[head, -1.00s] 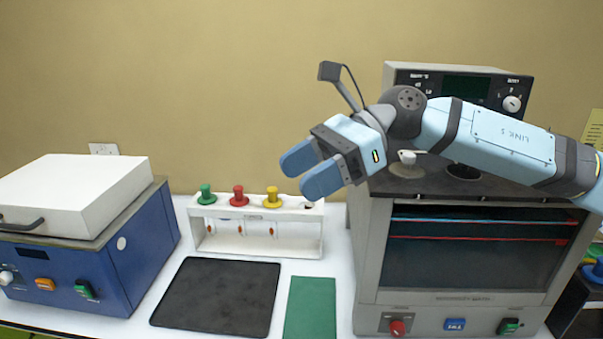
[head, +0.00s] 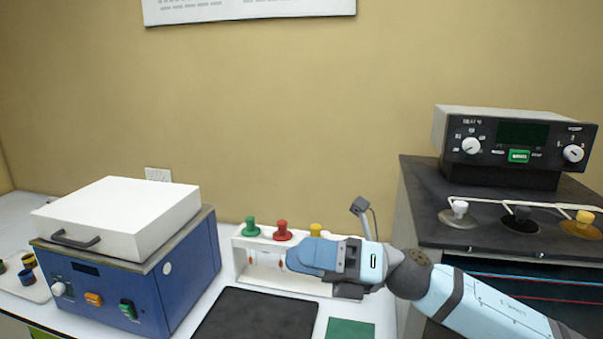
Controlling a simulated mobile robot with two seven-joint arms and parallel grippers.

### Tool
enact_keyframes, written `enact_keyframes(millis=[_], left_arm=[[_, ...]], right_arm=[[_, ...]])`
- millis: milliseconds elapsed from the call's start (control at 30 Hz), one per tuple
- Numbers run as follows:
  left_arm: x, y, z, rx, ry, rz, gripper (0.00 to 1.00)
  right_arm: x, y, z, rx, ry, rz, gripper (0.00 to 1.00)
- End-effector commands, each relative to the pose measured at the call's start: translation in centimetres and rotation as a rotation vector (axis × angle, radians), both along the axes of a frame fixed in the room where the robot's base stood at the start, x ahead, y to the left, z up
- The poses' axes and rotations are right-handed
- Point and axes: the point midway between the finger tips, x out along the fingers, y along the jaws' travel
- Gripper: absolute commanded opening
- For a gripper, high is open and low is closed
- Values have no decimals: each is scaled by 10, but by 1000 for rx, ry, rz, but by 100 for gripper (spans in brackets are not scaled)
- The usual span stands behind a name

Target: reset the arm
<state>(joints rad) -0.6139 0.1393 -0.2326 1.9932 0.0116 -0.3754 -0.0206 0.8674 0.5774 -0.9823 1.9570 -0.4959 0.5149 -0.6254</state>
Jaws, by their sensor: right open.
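My right arm comes in from the lower right, and its gripper (head: 291,257) points left in front of the white rack (head: 241,262). The gripper is open and nothing shows between its blue fingers, which overlap each other from this angle. It hides part of the rack. The rack holds a green stopper (head: 250,227), a red stopper (head: 282,231) and a yellow stopper (head: 316,230). My left gripper is not in view.
A blue box with a white lid (head: 125,215) stands at the left. A grey bath (head: 425,200) with a control unit (head: 515,143) stands at the right. A black mat (head: 255,318) and a green mat (head: 350,329) lie in front. A tray with small caps (head: 35,285) sits far left.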

Motion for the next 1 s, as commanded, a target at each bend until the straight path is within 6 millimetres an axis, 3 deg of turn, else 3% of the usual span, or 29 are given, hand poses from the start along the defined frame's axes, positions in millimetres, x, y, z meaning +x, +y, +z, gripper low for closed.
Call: enact_keyframes(millis=[267,367,567,767,900,1000], left_arm=[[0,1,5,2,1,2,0],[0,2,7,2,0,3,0],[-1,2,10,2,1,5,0],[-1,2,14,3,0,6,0],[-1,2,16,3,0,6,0],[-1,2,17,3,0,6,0]], right_arm=[[21,-15,-69,264,621,-153,58],[26,-28,-105,358,848,-215,58],[21,-64,-195,545,1306,-361,58],[-20,-109,-303,743,1755,-538,58],[-73,-142,-377,889,2046,-680,58],[-114,-162,-419,981,2209,-775,58]])
